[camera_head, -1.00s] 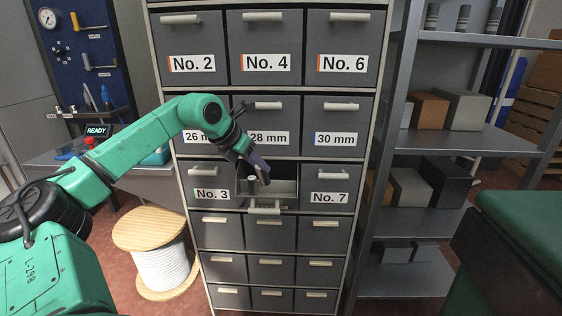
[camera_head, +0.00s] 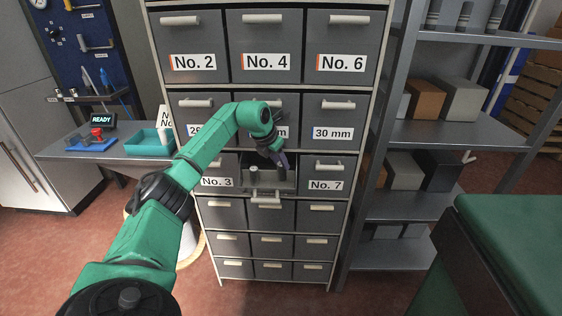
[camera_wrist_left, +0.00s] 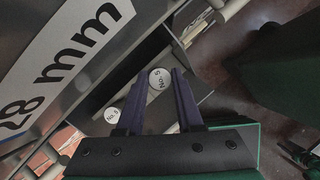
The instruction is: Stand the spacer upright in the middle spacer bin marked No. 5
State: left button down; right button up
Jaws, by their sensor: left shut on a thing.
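The open middle bin (camera_head: 289,186) is pulled out between the bins marked No. 3 and No. 7; its own front label is not visible. One grey cylindrical spacer (camera_head: 254,177) stands upright in it at the left. My left gripper (camera_head: 281,166) is over the bin's right part, pointing down. The standing spacer's white end (camera_wrist_left: 112,115) shows beside the left finger. The held spacer's lower end is hidden. My right gripper is not in view.
Closed bins surround the open one, including No. 3 (camera_head: 217,169) and No. 7 (camera_head: 326,172). A metal shelf (camera_head: 450,140) with boxes stands to the right. A green-topped surface (camera_head: 515,225) is at the lower right. A bench (camera_head: 95,152) stands to the left.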

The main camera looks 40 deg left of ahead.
aim_at(279, 165)
pick_arm(q)
jog(key=shift+w+r+g+p, duration=0.25)
jog(key=shift+r+g+p, duration=0.05)
jog(key=shift+f, duration=1.7)
jog(key=c, duration=0.6)
grip_release()
jog(key=shift+f, duration=0.1)
jog(key=shift+o, duration=0.2)
